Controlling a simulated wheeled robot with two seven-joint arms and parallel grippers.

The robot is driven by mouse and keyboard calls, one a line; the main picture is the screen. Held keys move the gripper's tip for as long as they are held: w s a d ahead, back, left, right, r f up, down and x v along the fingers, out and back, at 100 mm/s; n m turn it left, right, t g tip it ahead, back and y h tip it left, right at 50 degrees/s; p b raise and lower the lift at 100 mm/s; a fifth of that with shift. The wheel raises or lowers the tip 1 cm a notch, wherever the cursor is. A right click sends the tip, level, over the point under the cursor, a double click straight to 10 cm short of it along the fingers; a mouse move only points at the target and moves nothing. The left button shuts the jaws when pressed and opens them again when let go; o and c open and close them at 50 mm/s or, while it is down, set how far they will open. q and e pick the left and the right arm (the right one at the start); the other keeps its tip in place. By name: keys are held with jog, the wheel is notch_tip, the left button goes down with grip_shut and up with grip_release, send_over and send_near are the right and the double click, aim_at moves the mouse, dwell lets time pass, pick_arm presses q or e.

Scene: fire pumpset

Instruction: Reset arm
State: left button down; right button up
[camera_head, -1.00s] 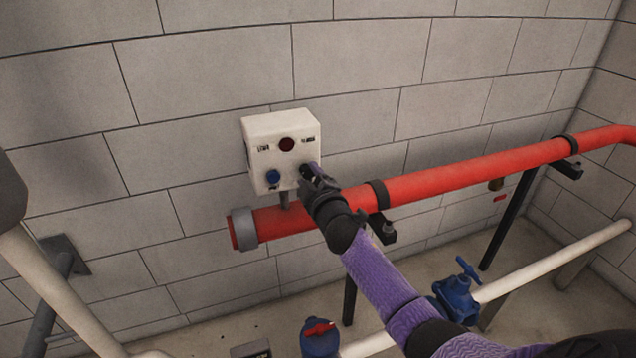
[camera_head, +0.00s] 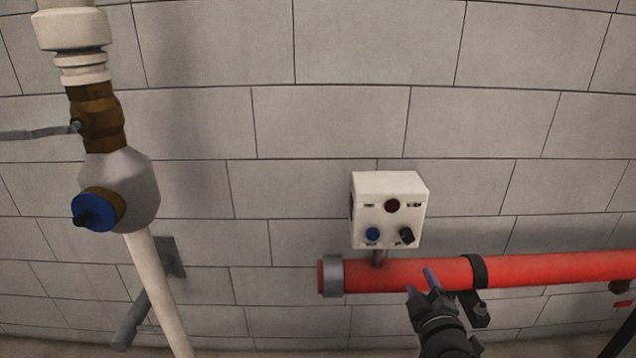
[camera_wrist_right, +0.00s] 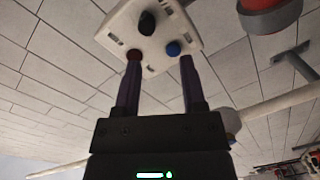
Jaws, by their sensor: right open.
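My right gripper (camera_head: 421,281) is open and empty, in front of the red pipe and below the control box in the head view. My left gripper is not in view.
A red pipe (camera_head: 400,273) with a grey end collar (camera_head: 333,275) runs right below the box. A white vertical pipe (camera_head: 160,290) with a brass and grey valve (camera_head: 122,190) stands at the left. The wall between them is clear.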

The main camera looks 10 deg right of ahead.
jog(key=s+a+f+m+g+y+b, duration=0.1)
jog(key=s+a+f+m+g, duration=0.15)
jog(key=s+f+g, duration=0.85)
jog(key=s+a+f+m+t+y+b, duration=0.1)
jog(key=s+a+f+t+y+b, duration=0.2)
jog(key=f, duration=1.7)
jog(key=s+a+f+m+g, duration=0.1)
jog(key=s+a+f+g, duration=0.1)
jog(key=s, duration=0.6)
jog(key=s+a+f+m+g, duration=0.1)
jog(key=s+f+g, duration=0.2)
jog(key=s, duration=0.6)
jog(key=s+a+f+m+g, duration=0.1)
jog(key=s+a+f+g, duration=0.1)
jog(key=s+f, duration=0.4)
jog(key=s+g, duration=0.1)
jog(key=s, duration=0.2)
jog(key=shift+a, duration=0.35)
